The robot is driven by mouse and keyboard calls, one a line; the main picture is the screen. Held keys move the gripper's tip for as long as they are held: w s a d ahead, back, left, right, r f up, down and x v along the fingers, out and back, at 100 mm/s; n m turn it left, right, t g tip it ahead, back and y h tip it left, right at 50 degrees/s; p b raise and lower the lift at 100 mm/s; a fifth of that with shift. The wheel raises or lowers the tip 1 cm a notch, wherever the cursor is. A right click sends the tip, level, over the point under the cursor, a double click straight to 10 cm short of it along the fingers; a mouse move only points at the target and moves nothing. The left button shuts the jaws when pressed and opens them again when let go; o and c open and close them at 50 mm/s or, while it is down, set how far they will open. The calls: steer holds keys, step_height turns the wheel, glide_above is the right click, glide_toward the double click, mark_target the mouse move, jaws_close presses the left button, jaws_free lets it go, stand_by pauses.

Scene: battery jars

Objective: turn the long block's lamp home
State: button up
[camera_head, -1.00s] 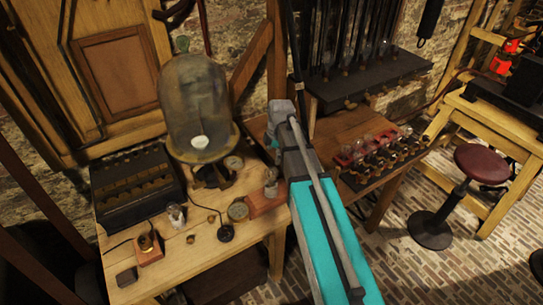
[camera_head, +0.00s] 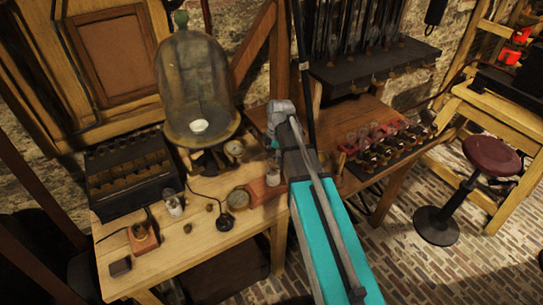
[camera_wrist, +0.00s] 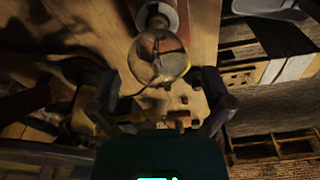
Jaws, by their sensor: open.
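A reddish long block (camera_head: 262,191) lies on the wooden table in the head view. A lamp (camera_head: 272,177) stands at its right end, partly hidden by my arm. In the wrist view a clear round glass bulb (camera_wrist: 160,62) with a pale metal base is at top centre, likely this same lamp. My gripper (camera_wrist: 160,88) is open, with dark fingers left and right of the bulb and no visible grip on it. How far the lamp is screwed in cannot be told. In the head view my gripper's fingers are hidden behind my arm.
A glass bell jar (camera_head: 196,90) stands behind the long block. A rack of several bulbs (camera_head: 385,148) stands on the right table.

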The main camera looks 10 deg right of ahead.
steer(key=shift+f+b, duration=0.45)
steer(key=shift+f, duration=0.25)
steer(key=shift+a, duration=0.1)
steer(key=c, duration=1.1)
steer(key=shift+c, duration=0.2)
steer(key=shift+m, duration=0.3)
steer(key=m, duration=0.4)
steer(key=shift+w, duration=0.25)
steer(key=shift+w+m+t, duration=0.1)
steer(key=shift+m+t, duration=0.2)
steer(key=shift+m, duration=0.6)
